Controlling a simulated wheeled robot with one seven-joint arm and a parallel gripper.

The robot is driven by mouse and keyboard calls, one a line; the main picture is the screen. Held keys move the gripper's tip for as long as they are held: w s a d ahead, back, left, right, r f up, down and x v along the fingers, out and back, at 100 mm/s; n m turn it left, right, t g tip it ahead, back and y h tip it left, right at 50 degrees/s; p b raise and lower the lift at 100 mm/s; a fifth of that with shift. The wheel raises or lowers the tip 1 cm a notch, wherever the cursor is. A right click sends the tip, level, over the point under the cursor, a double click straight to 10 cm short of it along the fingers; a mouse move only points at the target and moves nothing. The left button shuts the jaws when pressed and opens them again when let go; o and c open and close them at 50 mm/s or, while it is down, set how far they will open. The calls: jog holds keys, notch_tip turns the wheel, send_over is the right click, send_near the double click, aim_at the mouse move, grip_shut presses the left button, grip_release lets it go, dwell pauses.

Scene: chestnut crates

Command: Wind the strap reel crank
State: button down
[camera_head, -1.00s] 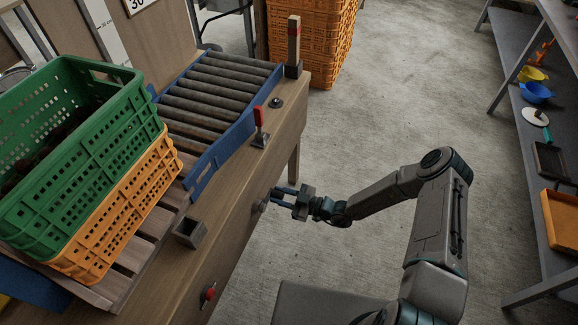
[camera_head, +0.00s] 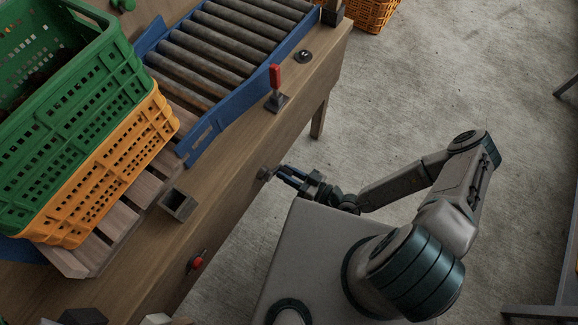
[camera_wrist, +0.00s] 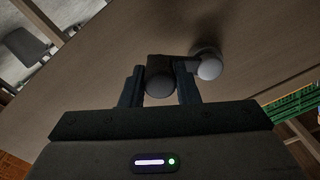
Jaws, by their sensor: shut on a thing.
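My gripper (camera_head: 284,174) is at the crank from the right. In the wrist view my gripper (camera_wrist: 157,92) has one finger on each side of the handle and is shut on it. The strap itself cannot be made out.
The bench (camera_head: 228,170) carries a roller track (camera_head: 205,58), a red-handled lever (camera_head: 275,82) and an open square socket (camera_head: 177,204). A red knob (camera_head: 196,263) sits on its front. A green crate (camera_head: 100,100) rests on an orange crate (camera_head: 110,180) at left.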

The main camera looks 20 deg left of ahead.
jog(key=shift+f, duration=0.1)
dwell(0.4)
jog(key=c, duration=1.1)
grip_release()
jog(key=b+v, duration=0.1)
jog(key=v, duration=1.2)
jog(key=shift+d, duration=0.4)
jog(key=shift+s, duration=0.15)
